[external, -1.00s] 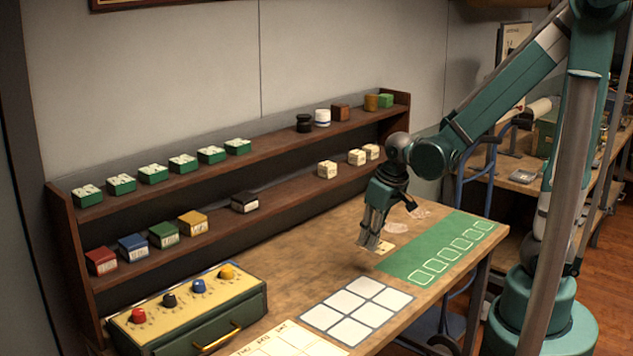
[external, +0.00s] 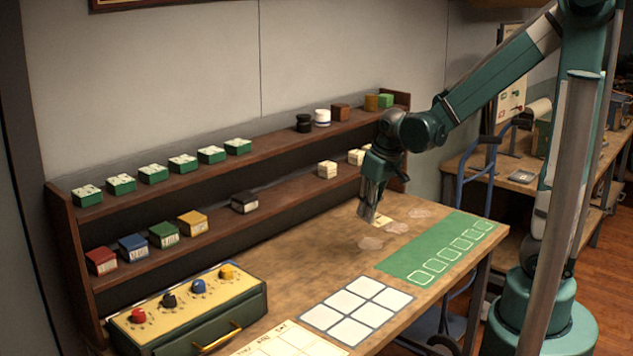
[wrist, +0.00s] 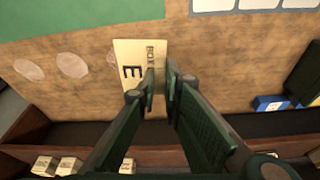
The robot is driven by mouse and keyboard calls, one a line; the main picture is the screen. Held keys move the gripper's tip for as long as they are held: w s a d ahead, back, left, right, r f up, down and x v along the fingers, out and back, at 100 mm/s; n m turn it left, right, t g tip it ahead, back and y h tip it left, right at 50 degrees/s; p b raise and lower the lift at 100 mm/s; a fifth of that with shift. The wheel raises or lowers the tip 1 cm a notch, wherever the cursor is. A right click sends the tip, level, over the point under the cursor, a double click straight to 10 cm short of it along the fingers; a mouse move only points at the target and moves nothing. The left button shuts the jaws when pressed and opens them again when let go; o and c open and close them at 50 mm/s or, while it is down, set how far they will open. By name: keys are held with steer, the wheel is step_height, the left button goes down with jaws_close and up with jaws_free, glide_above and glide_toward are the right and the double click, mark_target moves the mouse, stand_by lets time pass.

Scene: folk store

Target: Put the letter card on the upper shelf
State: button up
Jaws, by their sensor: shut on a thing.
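The letter card (wrist: 128,62) is cream, with a large dark E and smaller print along one side. My gripper (wrist: 161,82) is shut on the card's edge in the wrist view. In the external view my gripper (external: 367,214) points down above the table, with a small part of the card (external: 383,220) showing beside the fingers. The upper shelf (external: 275,138) is a brown wooden board on the rack behind the table. Green boxes with white tops (external: 152,173) stand on its left, and small jars and blocks (external: 322,118) on its right.
The lower shelf (external: 285,200) holds coloured boxes (external: 163,234) and pale blocks (external: 327,169). A green strip (external: 441,252) and a white grid (external: 358,308) lie on the table. A drawer box with coloured knobs (external: 190,310) stands front left. The upper shelf has a bare stretch mid-length.

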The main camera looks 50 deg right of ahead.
steer(key=w+d+r+m, duration=0.1)
steer(key=w+d+r, duration=0.2)
steer(key=d, duration=0.3)
steer(key=w+d+r+m, duration=0.1)
steer(key=w+d+r, duration=0.2)
steer(key=d, duration=0.3)
steer(key=s+d+r+m, duration=0.1)
steer(key=d+r, duration=0.5)
steer(key=d, duration=0.6)
steer(key=s+d+r+m+h, duration=0.1)
steer(key=d+r+m, duration=0.1)
steer(key=d+r, duration=0.5)
steer(key=d+r+m, duration=0.1)
steer(key=d+r, duration=0.5)
steer(key=d, duration=1.1)
steer(key=shift+s+d+r+m+g+h, duration=0.2)
steer(key=shift+s+m+g+h, duration=0.1)
steer(key=shift+s+g, duration=0.1)
